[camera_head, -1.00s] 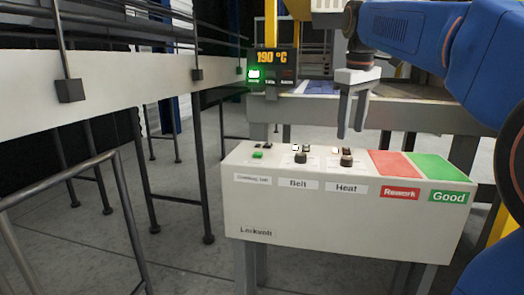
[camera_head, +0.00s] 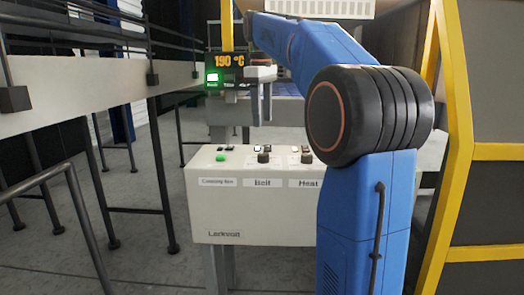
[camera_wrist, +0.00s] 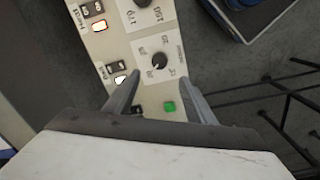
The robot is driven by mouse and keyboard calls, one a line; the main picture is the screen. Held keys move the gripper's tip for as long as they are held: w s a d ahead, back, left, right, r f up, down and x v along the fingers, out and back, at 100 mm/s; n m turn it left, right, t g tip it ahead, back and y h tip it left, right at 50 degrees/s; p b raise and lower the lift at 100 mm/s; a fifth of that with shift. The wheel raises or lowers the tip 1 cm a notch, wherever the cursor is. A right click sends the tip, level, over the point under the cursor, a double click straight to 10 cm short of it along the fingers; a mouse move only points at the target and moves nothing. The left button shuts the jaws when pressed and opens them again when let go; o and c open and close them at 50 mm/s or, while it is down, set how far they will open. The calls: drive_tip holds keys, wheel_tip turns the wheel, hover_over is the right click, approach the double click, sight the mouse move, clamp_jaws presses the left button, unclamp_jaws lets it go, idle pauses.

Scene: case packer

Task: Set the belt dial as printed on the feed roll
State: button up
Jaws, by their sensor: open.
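The belt dial (camera_head: 264,157) is a small black knob on the white control box (camera_head: 250,225), above the "Belt" label. In the wrist view the belt dial (camera_wrist: 159,58) sits on a white scale plate with small printed numbers that are hard to read. My gripper (camera_head: 261,114) is open and empty above the box, around over the belt dial. In the wrist view my gripper (camera_wrist: 163,79) has its two fingers apart, with the knob beyond the tips and not touched. The feed roll and its print cannot be made out.
The heat dial (camera_wrist: 143,3) is beside the belt dial, with rocker switches near both. A green button (camera_head: 221,157) is at the box's left. My arm hides the box's right end. A conveyor (camera_head: 90,105) stands left.

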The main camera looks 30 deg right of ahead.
sight(264, 154)
drive_tip(key=f, duration=1.2)
drive_tip(key=shift+w+d, duration=0.1)
drive_tip(key=shift+d, duration=0.25)
drive_tip(key=shift+c, duration=0.6)
drive_tip(key=c, duration=0.9)
